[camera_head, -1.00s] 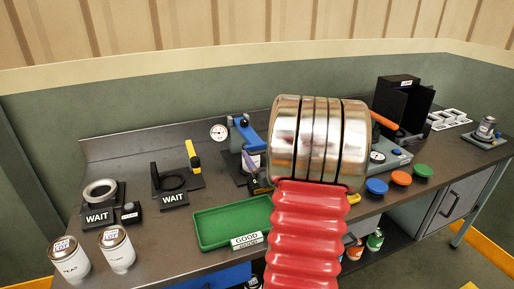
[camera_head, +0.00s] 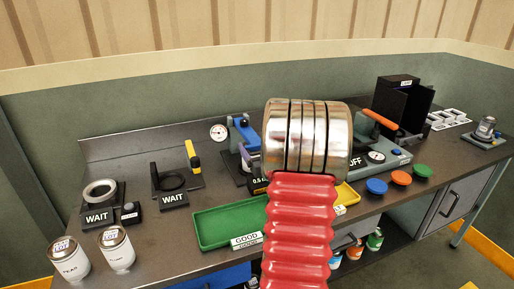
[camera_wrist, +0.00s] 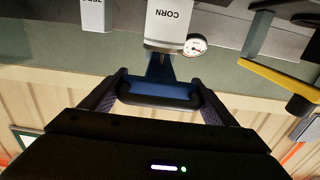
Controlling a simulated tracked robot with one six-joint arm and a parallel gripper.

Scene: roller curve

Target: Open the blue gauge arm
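The blue gauge arm (camera_head: 245,132) stands at the back of the bench, beside a round white dial (camera_head: 218,132), and is partly hidden by my wrist in the head view. In the wrist view, the blue gauge arm (camera_wrist: 160,90) lies between the two spread fingers of my gripper (camera_wrist: 160,82). Its bar spans most of the gap; I cannot tell whether the fingers touch it. A white can labelled CORN (camera_wrist: 170,22) and the dial (camera_wrist: 196,45) are beyond it. My gripper is mostly hidden in the head view.
A green tray (camera_head: 205,232) labelled GOOD lies in front of the gauge. A WAIT stand with a yellow arm (camera_head: 192,158) is to its left. A machine with an orange handle (camera_head: 380,119) and coloured lids (camera_head: 401,178) are to the right. White cans (camera_head: 68,258) stand front left.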

